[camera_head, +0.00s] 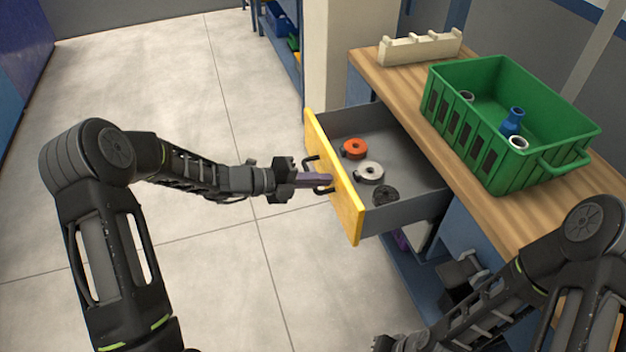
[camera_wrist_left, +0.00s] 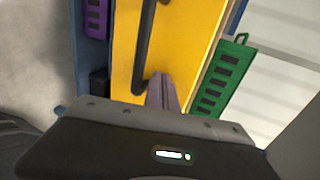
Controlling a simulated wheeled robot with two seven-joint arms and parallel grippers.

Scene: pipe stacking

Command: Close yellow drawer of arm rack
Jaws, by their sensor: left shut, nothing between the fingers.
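The yellow drawer (camera_head: 334,178) stands pulled out from the wooden-topped bench. Inside its grey tray lie an orange ring (camera_head: 355,148), a white ring (camera_head: 369,172) and a dark ring (camera_head: 385,195). My left gripper (camera_head: 328,181) is shut and empty, with its fingertips at the drawer's front beside the black handle (camera_head: 311,163). In the left wrist view the purple-grey fingers (camera_wrist_left: 163,93) point at the yellow front (camera_wrist_left: 185,45), close to the dark handle (camera_wrist_left: 143,50). I cannot tell if they touch. The right arm shows at the lower right; its fingertips are not clearly visible.
A green crate (camera_head: 560,162) with several pipe pieces stands on the wooden bench top (camera_head: 405,82). A cream rack (camera_head: 420,48) sits at its far end. Open concrete floor (camera_head: 200,270) lies left of the drawer.

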